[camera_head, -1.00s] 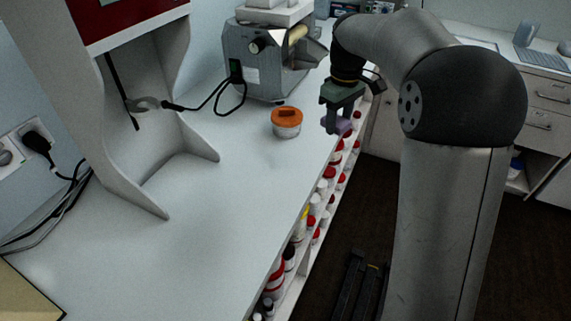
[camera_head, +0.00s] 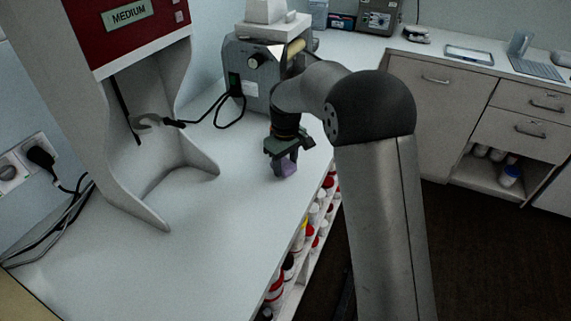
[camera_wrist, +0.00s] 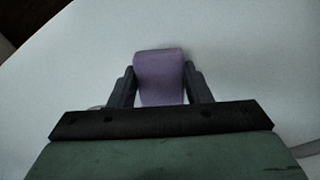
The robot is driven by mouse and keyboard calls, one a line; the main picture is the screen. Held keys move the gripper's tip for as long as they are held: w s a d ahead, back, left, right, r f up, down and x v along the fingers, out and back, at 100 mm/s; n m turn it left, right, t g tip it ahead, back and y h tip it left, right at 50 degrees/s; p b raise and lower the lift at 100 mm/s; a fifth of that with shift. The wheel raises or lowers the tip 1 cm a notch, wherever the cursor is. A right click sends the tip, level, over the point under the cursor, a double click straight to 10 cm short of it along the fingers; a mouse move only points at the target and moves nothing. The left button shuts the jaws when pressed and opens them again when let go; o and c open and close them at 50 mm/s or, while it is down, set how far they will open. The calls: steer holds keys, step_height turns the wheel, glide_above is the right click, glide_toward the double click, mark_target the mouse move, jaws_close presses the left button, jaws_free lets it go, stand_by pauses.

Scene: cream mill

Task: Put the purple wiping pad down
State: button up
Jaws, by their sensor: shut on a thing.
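The purple wiping pad (camera_head: 286,168) is held between the fingers of my gripper (camera_head: 283,165), low over the white countertop (camera_head: 235,205) near its right edge. The pad also shows in the wrist view (camera_wrist: 160,78), with one dark finger of my gripper (camera_wrist: 160,88) against each side. I cannot tell for sure whether the pad touches the counter.
A grey machine (camera_head: 250,75) with a roller handle stands behind my gripper. A red-and-white machine (camera_head: 130,45) stands to the left, with dark cables beside it. Bottles (camera_head: 300,240) fill shelves under the counter edge. The counter's front middle is clear.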

mark_target(286, 165)
steer(key=shift+f, duration=0.4)
steer(key=shift+f, duration=0.2)
steer(key=o, duration=1.1)
steer(key=shift+o, duration=0.2)
step_height(286, 165, up, 12)
steer(key=shift+r+b, duration=0.25)
steer(key=shift+b, duration=0.05)
